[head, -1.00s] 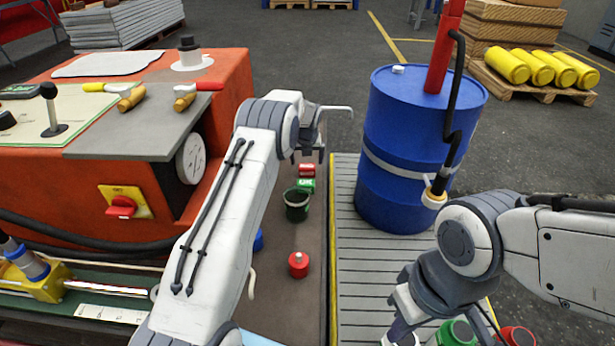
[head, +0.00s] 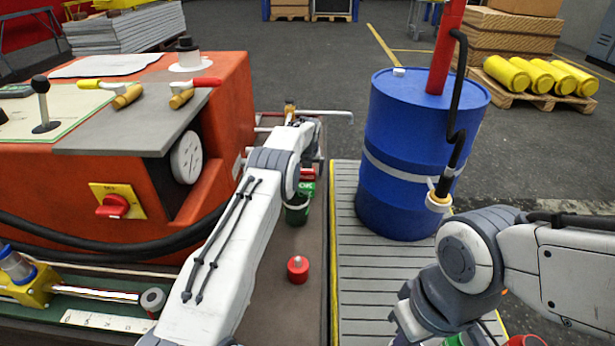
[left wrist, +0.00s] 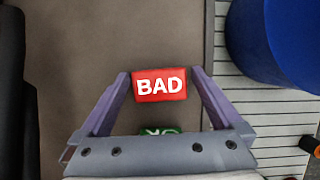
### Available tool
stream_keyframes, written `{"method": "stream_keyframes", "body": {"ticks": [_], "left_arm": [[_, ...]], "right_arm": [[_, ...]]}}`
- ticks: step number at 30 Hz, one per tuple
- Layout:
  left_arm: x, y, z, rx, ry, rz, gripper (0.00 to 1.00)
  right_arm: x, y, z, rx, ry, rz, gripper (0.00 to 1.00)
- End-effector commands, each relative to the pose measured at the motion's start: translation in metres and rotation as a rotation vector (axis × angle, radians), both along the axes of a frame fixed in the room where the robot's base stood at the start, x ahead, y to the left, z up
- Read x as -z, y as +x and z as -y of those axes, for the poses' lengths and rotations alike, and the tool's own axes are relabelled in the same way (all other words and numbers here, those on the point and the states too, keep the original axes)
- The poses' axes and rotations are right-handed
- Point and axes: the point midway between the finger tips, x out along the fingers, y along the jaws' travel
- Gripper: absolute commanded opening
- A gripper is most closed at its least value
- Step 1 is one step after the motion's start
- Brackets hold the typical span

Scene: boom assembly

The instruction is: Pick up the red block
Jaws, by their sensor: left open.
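The red block (left wrist: 159,85) carries the white word BAD and lies on the brown mat in the left wrist view. My open left gripper (left wrist: 160,74) has one finger on each side of it. The left finger looks very close to its left end; I cannot tell whether either touches. In the head view the red block (head: 307,173) shows only partly, beside my left arm's wrist, and the fingertips are hidden there. A green block with white lettering (left wrist: 160,131) lies just below it, partly covered by my gripper. My right arm is at the lower right; its gripper is out of frame.
An orange machine (head: 225,110) borders the left.

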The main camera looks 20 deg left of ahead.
Motion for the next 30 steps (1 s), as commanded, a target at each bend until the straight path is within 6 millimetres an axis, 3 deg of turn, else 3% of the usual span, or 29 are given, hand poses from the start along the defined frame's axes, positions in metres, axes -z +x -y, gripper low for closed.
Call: {"method": "stream_keyframes", "body": {"ticks": [2, 3, 9, 20, 28, 30], "left_arm": [[-0.001, 0.0, 0.0, 0.0, 0.0, 0.0, 1.0], [-0.001, 0.0, 0.0, 0.0, 0.0, 0.0, 0.92], [-0.001, 0.0, 0.0, 0.0, 0.0, 0.001, 0.18], [-0.007, 0.0, 0.0, 0.0, 0.001, 0.002, 0.18], [-0.048, 0.001, 0.0, -0.001, 0.0, 0.004, 0.18], [-0.048, -0.003, 0.004, 0.001, 0.001, -0.002, 0.18]], "right_arm": [[0.0, 0.0, 0.0, 0.0, 0.0, 0.0, 0.0], [0.0, 0.0, 0.0, 0.0, 0.0, 0.0, 0.0], [0.0, 0.0, 0.0, 0.0, 0.0, 0.0, 0.0], [-0.004, 0.0, 0.0, 0.0, 0.0, 0.0, 0.0], [-0.027, 0.0, 0.0, 0.0, 0.0, 0.0, 0.0], [-0.028, 0.0, 0.0, 0.0, 0.0, 0.0, 0.0]]}}
